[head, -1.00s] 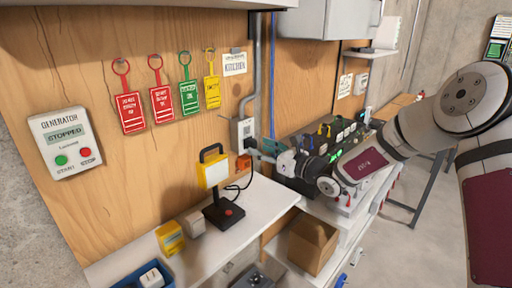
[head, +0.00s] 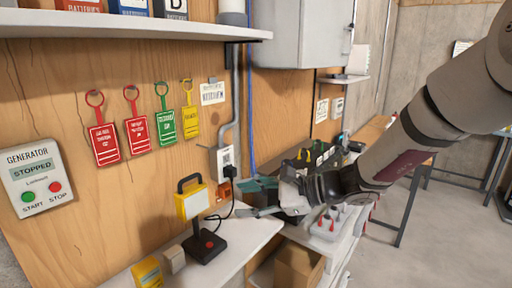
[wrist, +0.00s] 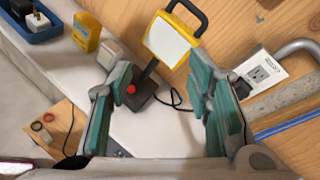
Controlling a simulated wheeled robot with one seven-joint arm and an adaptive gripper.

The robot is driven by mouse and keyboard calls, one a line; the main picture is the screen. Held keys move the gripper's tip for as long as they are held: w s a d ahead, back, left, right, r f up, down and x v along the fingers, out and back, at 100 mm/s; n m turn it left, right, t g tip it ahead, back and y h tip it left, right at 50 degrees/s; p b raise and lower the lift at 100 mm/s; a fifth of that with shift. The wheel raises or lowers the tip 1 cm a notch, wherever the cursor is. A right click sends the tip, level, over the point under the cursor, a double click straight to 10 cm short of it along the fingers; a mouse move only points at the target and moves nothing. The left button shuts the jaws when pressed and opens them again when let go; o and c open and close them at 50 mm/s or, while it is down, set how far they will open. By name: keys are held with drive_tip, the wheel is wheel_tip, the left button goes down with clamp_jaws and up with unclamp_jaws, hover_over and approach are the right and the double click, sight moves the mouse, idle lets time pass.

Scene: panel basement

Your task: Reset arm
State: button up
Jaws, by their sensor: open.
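My gripper (head: 262,198) is held above the right end of the white shelf, in front of the wall outlet. Its teal fingers are spread with nothing between them. In the wrist view my gripper (wrist: 165,88) is open, with the yellow work lamp (wrist: 172,38) beyond the fingertips. The lamp (head: 193,203) stands upright on the shelf in the head view, left of my gripper and apart from it. My arm reaches in from the right and hides part of the bench behind it.
The white shelf (head: 225,255) also holds a yellow box (head: 147,272). A generator panel (head: 37,178) reading STOPPED and several hanging tags are on the wooden wall. A grey cabinet (head: 305,35) hangs above. A cardboard box (head: 298,268) sits below. Floor at right is open.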

drive_tip(key=s+d+r+n+g+h, duration=0.1)
drive_tip(key=s+d+n+h, duration=0.2)
drive_tip(key=s, duration=0.4)
drive_tip(key=s+d+n+g+h, duration=0.1)
drive_tip(key=s+d+n+h, duration=0.15)
drive_tip(key=s+n, duration=0.35)
drive_tip(key=s+d+r+n+t+h+b, duration=0.1)
drive_tip(key=s+d+r+n+t+h, duration=0.2)
drive_tip(key=s+d+n+h, duration=0.3)
drive_tip(key=s+d+h, duration=0.2)
drive_tip(key=s+d, duration=0.3)
drive_tip(key=d, duration=0.4)
drive_tip(key=shift+s+r, duration=0.15)
